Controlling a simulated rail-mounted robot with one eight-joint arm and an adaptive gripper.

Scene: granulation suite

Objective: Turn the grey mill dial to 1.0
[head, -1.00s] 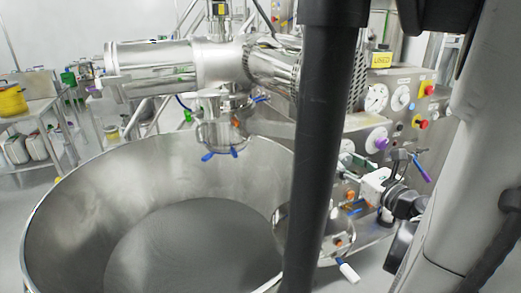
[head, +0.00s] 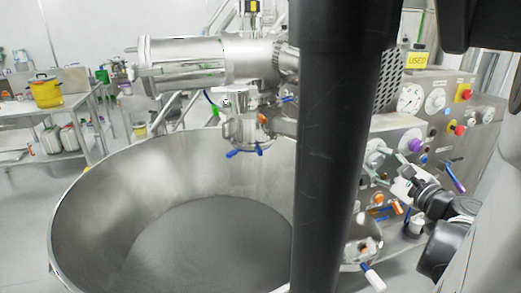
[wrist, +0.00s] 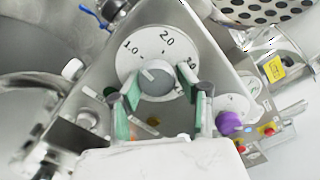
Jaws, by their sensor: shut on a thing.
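The grey mill dial (wrist: 155,78) sits on a round white plate marked 1.0, 2.0 and 3.0 in the wrist view; a further mark at lower right is partly covered. A pale pointer line on the dial runs to the upper left, roughly toward the 1.0 side; its exact reading is hard to tell. My gripper (wrist: 157,86) has its green-padded fingers on both sides of the dial and is shut on it. In the head view my gripper (head: 382,163) is at the machine's front, left of the purple knob; the dial is not clearly visible there.
A purple knob (wrist: 229,122) is just right of the dial. A large steel bowl (head: 85,205) stands at left in the head view. The control panel (head: 470,85) has gauges and red and yellow buttons. A dark post (head: 335,150) blocks part of the head view.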

